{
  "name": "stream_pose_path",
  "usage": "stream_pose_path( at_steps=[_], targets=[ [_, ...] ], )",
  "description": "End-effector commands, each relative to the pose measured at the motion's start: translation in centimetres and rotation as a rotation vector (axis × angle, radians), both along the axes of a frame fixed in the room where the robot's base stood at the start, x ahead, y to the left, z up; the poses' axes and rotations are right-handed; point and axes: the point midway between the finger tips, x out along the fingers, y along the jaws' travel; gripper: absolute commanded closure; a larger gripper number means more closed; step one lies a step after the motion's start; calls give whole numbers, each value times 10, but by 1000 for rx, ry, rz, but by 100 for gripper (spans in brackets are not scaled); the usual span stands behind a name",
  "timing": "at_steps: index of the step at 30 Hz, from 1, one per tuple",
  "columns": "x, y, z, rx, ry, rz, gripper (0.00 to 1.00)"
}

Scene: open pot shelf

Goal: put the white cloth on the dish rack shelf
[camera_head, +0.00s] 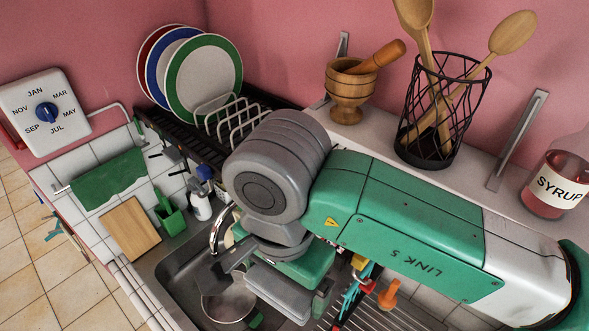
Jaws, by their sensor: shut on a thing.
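The dish rack shelf (183,130) is a dark shelf along the pink wall at upper left, with a pale wire rack (238,116) on it. A red-rimmed plate, a blue-rimmed plate and a green-rimmed plate (203,80) stand upright at its left end. My gripper (262,290) is low over the sink, below and in front of the shelf. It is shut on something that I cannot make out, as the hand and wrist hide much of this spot. I cannot clearly pick out the white cloth.
A pot (231,303) is in the sink (178,278). A wooden mortar (349,92), a black wire utensil holder (438,115) and a syrup bottle (553,183) stand on the upper ledge. A green cloth (108,180) hangs at left, near a wooden board (130,228) and bottles.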

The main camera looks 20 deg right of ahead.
Motion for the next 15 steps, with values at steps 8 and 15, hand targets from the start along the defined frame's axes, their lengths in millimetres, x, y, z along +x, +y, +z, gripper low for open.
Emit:
stream_pose_path(
  at_steps=[8,15],
  targets=[
    [-13,-11,42,-12,-2,-110,31],
    [23,-30,42,-9,0,-114,31]
  ],
)
